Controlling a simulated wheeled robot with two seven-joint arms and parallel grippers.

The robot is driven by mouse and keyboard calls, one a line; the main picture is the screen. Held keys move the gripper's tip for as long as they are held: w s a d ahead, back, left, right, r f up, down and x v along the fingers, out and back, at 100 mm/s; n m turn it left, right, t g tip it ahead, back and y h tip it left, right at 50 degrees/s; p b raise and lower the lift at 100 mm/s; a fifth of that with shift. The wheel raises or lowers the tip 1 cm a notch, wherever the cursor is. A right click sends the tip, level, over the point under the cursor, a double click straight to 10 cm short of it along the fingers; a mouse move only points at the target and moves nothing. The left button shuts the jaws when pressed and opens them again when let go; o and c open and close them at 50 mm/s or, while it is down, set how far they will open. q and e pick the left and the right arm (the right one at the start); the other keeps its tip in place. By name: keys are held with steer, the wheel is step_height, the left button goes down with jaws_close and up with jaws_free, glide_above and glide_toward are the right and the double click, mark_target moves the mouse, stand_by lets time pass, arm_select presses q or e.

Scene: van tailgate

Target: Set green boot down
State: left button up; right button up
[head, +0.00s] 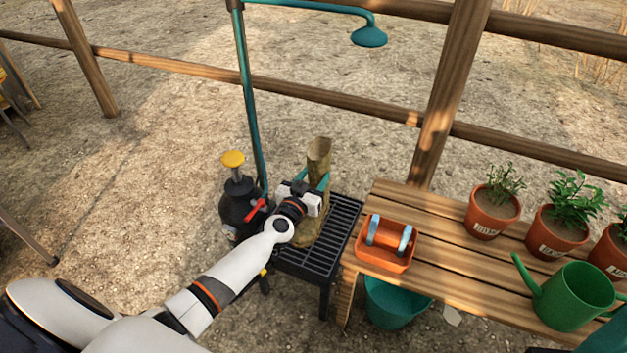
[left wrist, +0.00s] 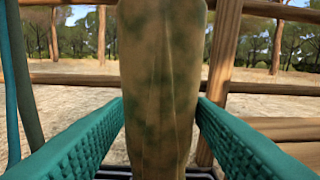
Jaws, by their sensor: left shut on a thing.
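The green boot (head: 318,157) is a tall, upright, brownish-green shaft with darker green patches. It is at the black slatted grate stand (head: 342,226) under the teal shower pipe. My left gripper (head: 313,186) is shut on the boot's shaft from the left. In the left wrist view the boot (left wrist: 162,80) fills the middle, between the two teal ribbed fingers. Its foot is partly hidden by my arm in the head view, so I cannot tell whether the sole touches the grate. My right gripper is not in view.
A black pump sprayer (head: 238,205) with a yellow handle stands close left of the grate. A wooden bench (head: 450,250) on the right bears an orange caddy (head: 386,257), potted plants (head: 493,212) and a green watering can (head: 574,297). A teal bucket (head: 395,305) sits below the bench.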

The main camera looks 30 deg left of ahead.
arm_select(q)
steer(key=shift+r, duration=0.1)
steer(key=o, duration=1.5)
steer(key=shift+o, duration=0.2)
